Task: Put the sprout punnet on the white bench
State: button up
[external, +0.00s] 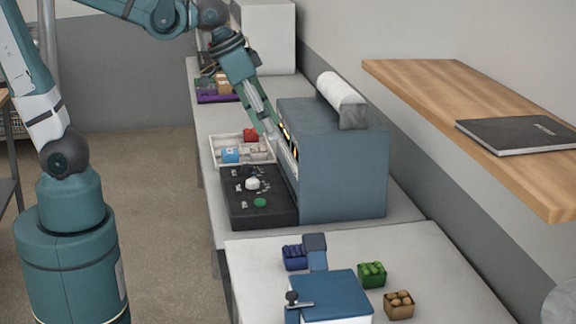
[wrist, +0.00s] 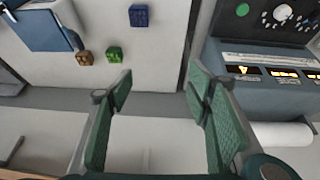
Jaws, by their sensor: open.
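The green punnet (external: 372,274), which I take for the sprout punnet, sits on a pale white bench top (external: 258,277) at the front. It also shows in the wrist view (wrist: 115,54), up and left of my fingers. My gripper (wrist: 160,85) is open, with nothing between its green fingers. In the external view my gripper (external: 272,138) is beside the blue-grey machine (external: 345,165), well behind the punnet; its fingertips are partly hidden there.
A brown punnet (external: 399,305) and a dark blue punnet (external: 295,257) stand near the green one. A blue-topped box (external: 330,294) stands at the front. A black control panel (external: 260,190) and a divided tray (external: 228,142) lie left of the machine. A wooden shelf (external: 440,95) overhangs at right.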

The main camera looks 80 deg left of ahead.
jog(key=s+a+t, duration=0.2)
jog(key=s+a, duration=0.3)
jog(key=s, duration=0.5)
jog(key=shift+y, duration=0.3)
jog(key=shift+f, duration=0.25)
notch_tip(320, 180, down, 8)
jog(key=b, duration=0.8)
jog(key=shift+r, duration=0.15)
dwell(0.6)
